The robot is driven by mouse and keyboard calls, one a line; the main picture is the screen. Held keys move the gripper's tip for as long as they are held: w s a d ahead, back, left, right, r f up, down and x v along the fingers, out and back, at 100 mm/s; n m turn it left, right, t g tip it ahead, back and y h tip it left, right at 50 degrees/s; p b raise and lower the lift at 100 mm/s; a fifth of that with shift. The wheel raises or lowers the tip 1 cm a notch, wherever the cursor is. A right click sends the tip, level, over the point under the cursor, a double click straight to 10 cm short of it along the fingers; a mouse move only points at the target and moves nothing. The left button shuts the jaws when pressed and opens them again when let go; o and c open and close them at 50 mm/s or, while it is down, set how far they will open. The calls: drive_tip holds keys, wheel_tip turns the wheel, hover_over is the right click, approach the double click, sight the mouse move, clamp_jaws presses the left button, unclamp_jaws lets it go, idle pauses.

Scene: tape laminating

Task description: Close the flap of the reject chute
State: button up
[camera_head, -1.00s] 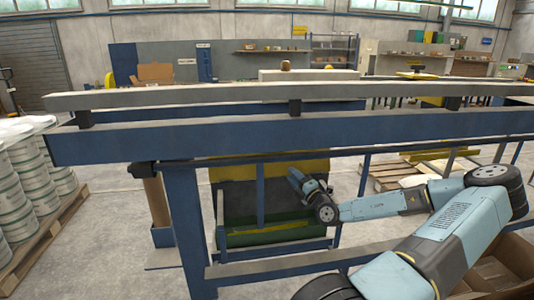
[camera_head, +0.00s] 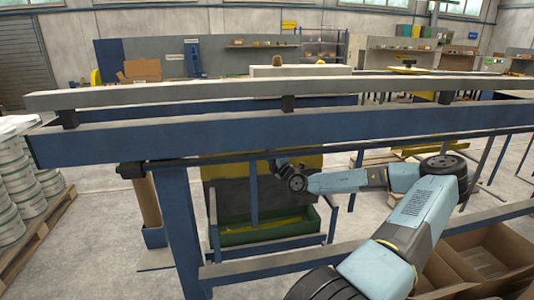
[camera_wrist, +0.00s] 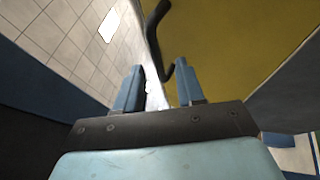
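The reject chute shows in the head view behind the blue frame, with a yellow flap (camera_head: 228,168) at its top. A dark grey panel or opening is below it, with a green tray (camera_head: 265,237) at the bottom. In the wrist view a broad yellow surface (camera_wrist: 235,40) fills the upper right, with a curved black handle (camera_wrist: 153,35) along its left edge. My gripper (camera_wrist: 158,78) is open, its two blue fingers apart. The handle's lower end is near the right fingertip; I cannot tell whether they touch. In the head view the fingers are hidden behind the frame.
A long blue and grey conveyor frame (camera_head: 270,135) crosses in front of the chute, with blue legs (camera_head: 180,225) and a lower rail. Open cardboard boxes (camera_head: 490,255) are at lower right.

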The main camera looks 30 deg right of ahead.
drive_tip(key=shift+x, duration=0.9)
clamp_jaws()
